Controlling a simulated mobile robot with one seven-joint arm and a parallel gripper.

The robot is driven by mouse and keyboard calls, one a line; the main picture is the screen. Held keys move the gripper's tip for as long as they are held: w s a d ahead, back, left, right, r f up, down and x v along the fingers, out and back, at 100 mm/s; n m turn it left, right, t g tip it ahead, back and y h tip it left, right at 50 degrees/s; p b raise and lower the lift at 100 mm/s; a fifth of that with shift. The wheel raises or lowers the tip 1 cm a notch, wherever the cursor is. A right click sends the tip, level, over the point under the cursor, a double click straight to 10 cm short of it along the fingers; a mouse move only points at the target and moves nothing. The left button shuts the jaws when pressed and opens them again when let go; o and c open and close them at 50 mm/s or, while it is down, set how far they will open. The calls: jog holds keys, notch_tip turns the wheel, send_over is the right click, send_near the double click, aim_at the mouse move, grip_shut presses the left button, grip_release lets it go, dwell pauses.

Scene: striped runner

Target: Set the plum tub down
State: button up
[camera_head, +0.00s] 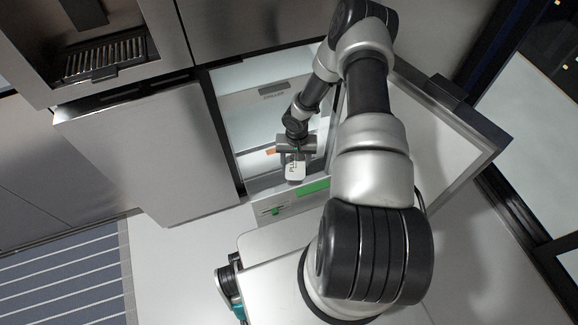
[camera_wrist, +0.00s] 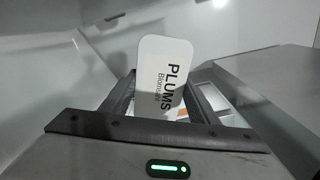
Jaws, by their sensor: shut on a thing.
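The plum tub (camera_head: 295,170) is a small white tub with rounded corners. Its lid, lettered "PLUMS", faces the wrist camera in the wrist view (camera_wrist: 165,68). My gripper (camera_head: 295,154) is shut on it, with one dark finger on each side in the wrist view (camera_wrist: 158,92). In the head view, the tub shows in front of the bright open compartment (camera_head: 245,115), near its lower front edge. I cannot tell whether the tub touches anything beneath it.
A panel with a green strip (camera_head: 313,187) stands just below the tub. An open door (camera_head: 440,130) is to the right and a grey cabinet front (camera_head: 150,150) to the left. A striped runner (camera_head: 65,280) lies at lower left. A small orange patch (camera_head: 271,152) shows beside my gripper.

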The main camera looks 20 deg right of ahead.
notch_tip(320, 180, down, 8)
jog(key=shift+r+b, duration=0.2)
jog(key=shift+b, duration=0.6)
jog(key=shift+f, duration=0.1)
jog(key=o, duration=1.3)
jog(key=shift+o, duration=0.2)
